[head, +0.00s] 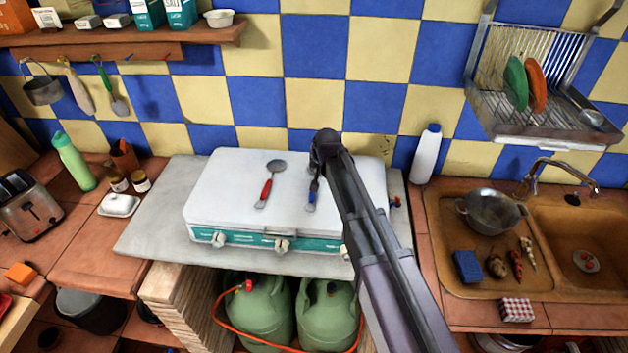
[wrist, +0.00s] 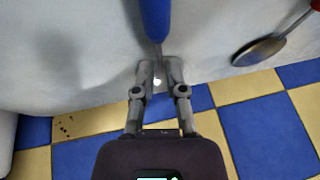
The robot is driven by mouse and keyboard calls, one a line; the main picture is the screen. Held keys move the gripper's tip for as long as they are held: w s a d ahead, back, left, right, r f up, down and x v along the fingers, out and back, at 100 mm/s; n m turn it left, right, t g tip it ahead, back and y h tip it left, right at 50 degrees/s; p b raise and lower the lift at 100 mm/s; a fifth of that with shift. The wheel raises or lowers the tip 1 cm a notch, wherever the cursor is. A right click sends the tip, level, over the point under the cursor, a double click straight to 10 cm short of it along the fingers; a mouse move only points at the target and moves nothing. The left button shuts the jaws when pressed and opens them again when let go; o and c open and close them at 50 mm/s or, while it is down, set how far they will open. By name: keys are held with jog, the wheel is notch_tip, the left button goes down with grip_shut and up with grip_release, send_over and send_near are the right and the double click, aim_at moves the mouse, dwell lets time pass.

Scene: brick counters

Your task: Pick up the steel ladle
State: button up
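A utensil with a blue handle (head: 311,196) and a thin metal neck lies on the white lid of a case. Its head is hidden by my gripper, so I cannot tell its shape. My gripper (wrist: 159,68) is over its neck, fingertips close together on either side, blue handle (wrist: 155,18) beyond them. Whether the fingers press on the neck is unclear. A red-handled utensil (head: 268,183) with a rounded metal bowl lies to the left on the lid; its bowl shows in the wrist view (wrist: 260,50). Which one is the steel ladle I cannot tell.
The white-lidded case (head: 225,195) stands on a grey slab between brick counters. A white bottle (head: 427,153) stands right of it, before the tiled wall.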

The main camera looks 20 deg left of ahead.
jog(key=shift+w+a+f, duration=0.1)
jog(key=shift+w+f, duration=0.05)
jog(key=shift+f, duration=0.3)
dwell(0.3)
grip_shut()
